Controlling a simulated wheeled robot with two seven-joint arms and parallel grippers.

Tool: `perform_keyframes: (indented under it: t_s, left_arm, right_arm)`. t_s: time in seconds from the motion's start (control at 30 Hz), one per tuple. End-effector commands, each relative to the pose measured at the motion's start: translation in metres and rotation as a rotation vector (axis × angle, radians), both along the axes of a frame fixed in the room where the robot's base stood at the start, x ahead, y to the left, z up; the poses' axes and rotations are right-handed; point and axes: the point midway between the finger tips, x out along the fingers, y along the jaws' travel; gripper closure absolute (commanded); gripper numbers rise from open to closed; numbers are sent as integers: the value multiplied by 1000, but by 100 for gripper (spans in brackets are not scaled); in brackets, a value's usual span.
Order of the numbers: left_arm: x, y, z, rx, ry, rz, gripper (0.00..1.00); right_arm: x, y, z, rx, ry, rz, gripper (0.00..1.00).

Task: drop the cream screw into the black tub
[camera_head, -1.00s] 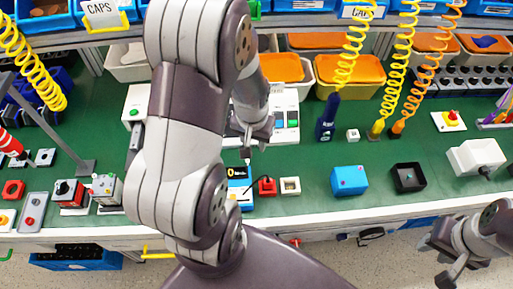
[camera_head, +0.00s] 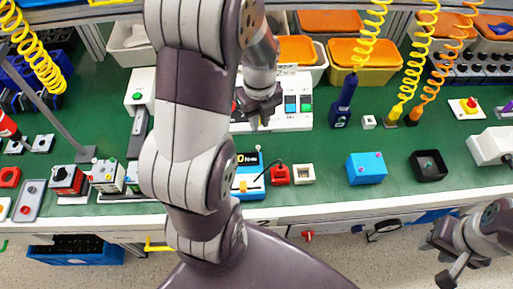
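I cannot make out a cream screw; it is too small to tell or hidden. A black square open-topped box (camera_head: 429,165), which looks like the black tub, sits on the right part of the green bench, with a small pale spot inside. My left gripper (camera_head: 257,119) points down in front of a white panel with coloured buttons, left of the black box and further back. Its fingertips are small and dark, so I cannot tell whether they hold anything. My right gripper (camera_head: 438,264) is at the lower right, off the bench front, with its fingers apart and empty.
A blue box (camera_head: 366,168) with small coloured dots stands left of the black box. A cream square piece (camera_head: 304,174), a red block (camera_head: 279,175) and a blue-yellow meter (camera_head: 249,172) stand further left. My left arm hides part of the bench.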

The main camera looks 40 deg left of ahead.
Motion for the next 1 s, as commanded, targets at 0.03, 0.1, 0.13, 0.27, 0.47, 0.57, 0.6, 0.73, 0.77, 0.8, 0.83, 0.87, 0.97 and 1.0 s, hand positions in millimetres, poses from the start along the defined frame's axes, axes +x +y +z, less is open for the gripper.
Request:
perform_keyframes:
  t_s: [0.03, 0.1, 0.13, 0.27, 0.47, 0.57, 0.6, 0.73, 0.77, 0.8, 0.83, 0.87, 0.97, 1.0]
  left_arm:
    - [-1, 0, -5, -1, 4, -30, 81]
    - [-1, 0, -18, -2, 7, -51, 81]
    - [-1, 0, -26, -3, 7, -51, 81]
    - [-1, 0, -56, -2, 7, -49, 81]
    - [1, 1, -81, -1, 4, -48, 81]
    - [4, 5, -99, -2, 7, -46, 81]
    - [5, 7, -107, -2, 5, -45, 81]
    - [6, 7, -124, -1, 3, -46, 81]
    - [6, 7, -126, -1, 3, -46, 81]
    - [6, 7, -127, 0, 1, -46, 81]
    - [6, 7, -127, 0, 1, -46, 81]
    - [6, 7, -127, 0, 1, -46, 81]
    - [6, 7, -127, 0, 1, -46, 81]
    - [6, 7, -127, 0, 1, -47, 91]
  right_arm:
    - [0, 0, -1, 0, 0, 0, 63]
    - [0, 0, -3, 0, 0, 0, 63]
    - [0, 0, -5, 0, 0, 0, 63]
    - [0, 0, -8, 0, 0, 0, 63]
    - [0, 0, -10, 0, 0, 0, 63]
    - [0, 0, -11, 0, 0, 0, 63]
    - [0, 0, -12, 0, 0, 0, 63]
    - [0, 0, -14, 0, 0, 0, 63]
    - [0, 0, -14, 0, 0, 0, 63]
    - [0, 0, -14, 0, 0, 0, 63]
    - [0, 0, -13, 0, 0, 0, 63]
    - [0, 0, -13, 0, 0, 0, 63]
    - [0, 0, -13, 0, 0, 0, 63]
    - [0, 0, -13, 0, 0, 0, 63]
